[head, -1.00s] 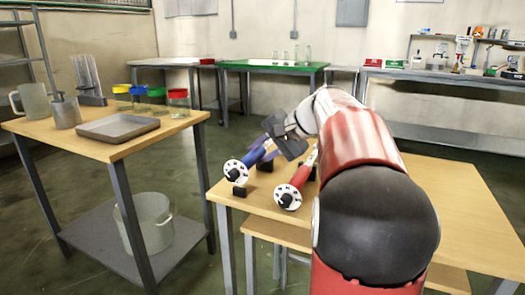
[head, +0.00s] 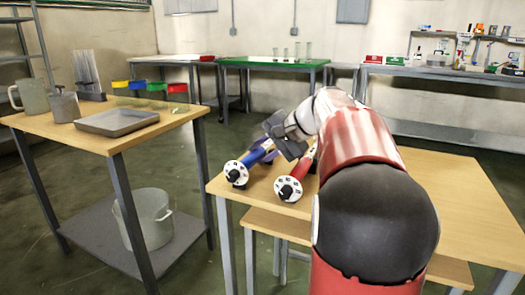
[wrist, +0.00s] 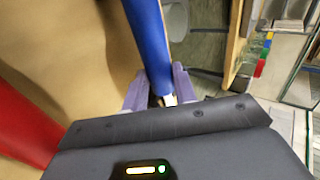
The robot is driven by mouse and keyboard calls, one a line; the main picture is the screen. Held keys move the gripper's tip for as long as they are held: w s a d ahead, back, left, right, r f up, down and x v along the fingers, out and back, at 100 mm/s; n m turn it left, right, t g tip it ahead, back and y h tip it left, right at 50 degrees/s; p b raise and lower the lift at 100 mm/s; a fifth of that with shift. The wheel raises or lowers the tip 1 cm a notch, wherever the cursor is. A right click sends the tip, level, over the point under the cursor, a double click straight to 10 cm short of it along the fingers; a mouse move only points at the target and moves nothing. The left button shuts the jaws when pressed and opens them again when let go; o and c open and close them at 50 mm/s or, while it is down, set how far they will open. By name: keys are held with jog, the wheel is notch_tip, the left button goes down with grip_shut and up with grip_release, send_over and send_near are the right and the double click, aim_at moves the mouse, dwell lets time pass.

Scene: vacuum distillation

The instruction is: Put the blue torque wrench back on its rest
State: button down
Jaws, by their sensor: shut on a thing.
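The blue torque wrench (head: 251,158) is in my gripper (head: 266,153) over the left end of the wooden table. Its white dial end (head: 236,173) points toward the front left. In the wrist view, the blue handle (wrist: 147,38) runs between my purple fingertips (wrist: 158,87), which are shut on it. A small black rest block (head: 240,187) is just under the dial end. I cannot tell whether the wrench touches it. The rest's other support is hidden. A red torque wrench (head: 301,171) lies close beside it on the right; it also shows in the wrist view (wrist: 22,125).
The wooden table's (head: 455,195) right part is clear. Floor separates the two tables.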

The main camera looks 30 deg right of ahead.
jog(key=shift+f, duration=0.4)
jog(key=c, duration=1)
grip_release()
jog(key=shift+c, duration=0.2)
jog(key=shift+f, duration=0.15)
